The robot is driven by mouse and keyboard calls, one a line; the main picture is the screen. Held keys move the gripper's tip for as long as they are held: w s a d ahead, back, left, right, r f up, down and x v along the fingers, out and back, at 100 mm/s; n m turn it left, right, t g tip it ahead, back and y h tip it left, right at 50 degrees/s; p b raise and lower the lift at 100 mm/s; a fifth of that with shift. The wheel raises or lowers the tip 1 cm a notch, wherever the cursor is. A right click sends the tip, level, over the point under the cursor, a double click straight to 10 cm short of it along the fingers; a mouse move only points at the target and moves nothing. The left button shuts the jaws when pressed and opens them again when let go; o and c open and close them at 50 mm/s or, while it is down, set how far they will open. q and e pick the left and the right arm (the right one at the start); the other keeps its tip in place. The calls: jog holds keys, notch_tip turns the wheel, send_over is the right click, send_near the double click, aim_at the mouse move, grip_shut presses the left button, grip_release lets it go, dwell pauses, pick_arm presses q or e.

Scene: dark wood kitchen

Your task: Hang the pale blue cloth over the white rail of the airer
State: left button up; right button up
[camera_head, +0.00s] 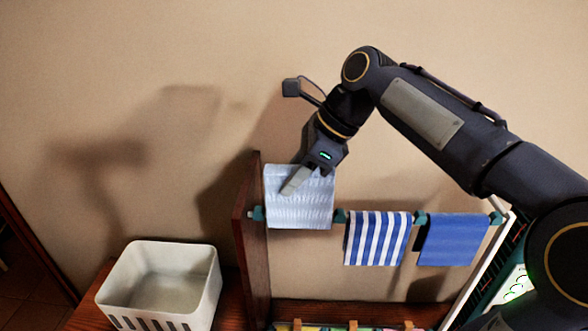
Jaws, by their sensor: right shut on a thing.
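The pale blue cloth (312,210) is at the left end of the airer, held fairly flat. Its upper edge is above the rail line and its lower edge is a little below it. My right gripper (291,187) reaches down from above and is shut on the cloth's upper part. The airer's rail (340,216) shows only as short teal pieces between the cloths, not white; the cloth hides the stretch behind it. I cannot tell whether the cloth rests on the rail or is in front of it. My left gripper is not in view.
A blue-and-white striped cloth (376,240) and a plain blue cloth (452,241) hang on the rail to the right. A dark wooden upright (250,250) stands at the left end. A white basket (116,285) stands further left. The wall is close behind.

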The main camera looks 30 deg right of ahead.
aim_at(318, 190)
jog(key=shift+f+b, duration=2.8)
jog(key=shift+f, duration=2.1)
jog(key=o, duration=1.1)
jog(key=shift+c, duration=0.2)
jog(key=v, duration=0.7)
jog(key=shift+s+d+r, duration=0.1)
jog(key=shift+d+r, duration=0.1)
jog(key=shift+r, duration=0.15)
